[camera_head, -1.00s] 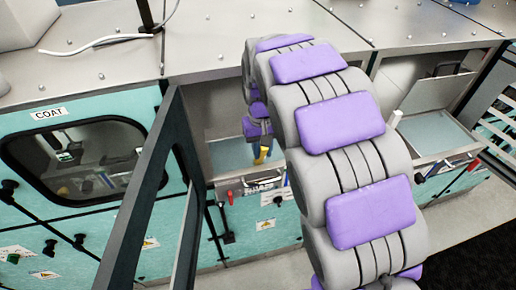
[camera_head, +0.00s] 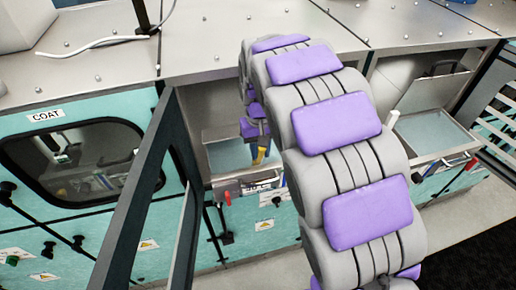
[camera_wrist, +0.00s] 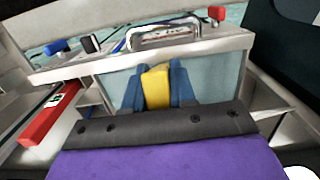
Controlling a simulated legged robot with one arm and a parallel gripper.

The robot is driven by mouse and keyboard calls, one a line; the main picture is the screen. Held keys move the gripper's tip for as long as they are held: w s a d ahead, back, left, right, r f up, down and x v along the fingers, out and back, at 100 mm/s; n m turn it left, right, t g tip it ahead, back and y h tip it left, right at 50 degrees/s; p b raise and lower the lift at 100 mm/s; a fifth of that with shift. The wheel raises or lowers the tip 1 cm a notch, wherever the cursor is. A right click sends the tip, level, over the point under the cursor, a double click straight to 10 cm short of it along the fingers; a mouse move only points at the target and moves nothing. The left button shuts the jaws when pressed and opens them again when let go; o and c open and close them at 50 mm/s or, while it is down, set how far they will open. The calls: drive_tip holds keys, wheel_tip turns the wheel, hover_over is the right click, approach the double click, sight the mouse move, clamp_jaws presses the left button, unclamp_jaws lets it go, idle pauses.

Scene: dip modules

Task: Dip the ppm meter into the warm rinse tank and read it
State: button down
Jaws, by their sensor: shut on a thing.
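My gripper (camera_wrist: 156,76) has blue fingers closed on a yellow ppm meter (camera_wrist: 156,88). In the head view the meter (camera_head: 262,155) shows as a small yellow piece below the purple and grey arm. It is at the right part of an open tank (camera_head: 231,155) with pale blue-green liquid, behind its front edge. The meter's lower end and any display are hidden, so I cannot tell whether it touches the liquid. The tank also shows in the wrist view (camera_wrist: 215,82). No label readable here tells whether it is the warm rinse tank.
A second open tank (camera_head: 436,136) with a raised lid stands to the right. A dark open door frame (camera_head: 150,190) stands left of the near tank. A red handle (camera_wrist: 48,115) and a metal handle (camera_wrist: 163,34) sit by the tank's edge.

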drive_tip(key=shift+a, duration=0.45)
drive_tip(key=shift+r, duration=0.35)
drive_tip(key=shift+d+r+p, duration=0.15)
drive_tip(key=shift+r+p, duration=0.15)
drive_tip(key=shift+r, duration=0.5)
drive_tip(key=shift+d+r+p, duration=0.15)
drive_tip(key=shift+r+p, duration=0.1)
drive_tip(key=shift+r, duration=0.5)
drive_tip(key=shift+a+r+p, duration=0.15)
drive_tip(key=shift+r+p, duration=0.15)
drive_tip(key=shift+r, duration=0.6)
drive_tip(key=shift+a+r+p, duration=0.1)
drive_tip(key=shift+r+p, duration=0.15)
drive_tip(key=shift+r, duration=0.65)
wheel_tip(320, 180, up, 6)
drive_tip(key=p, duration=0.2)
drive_tip(key=shift+r, duration=0.2)
drive_tip(key=shift+d+f, duration=0.1)
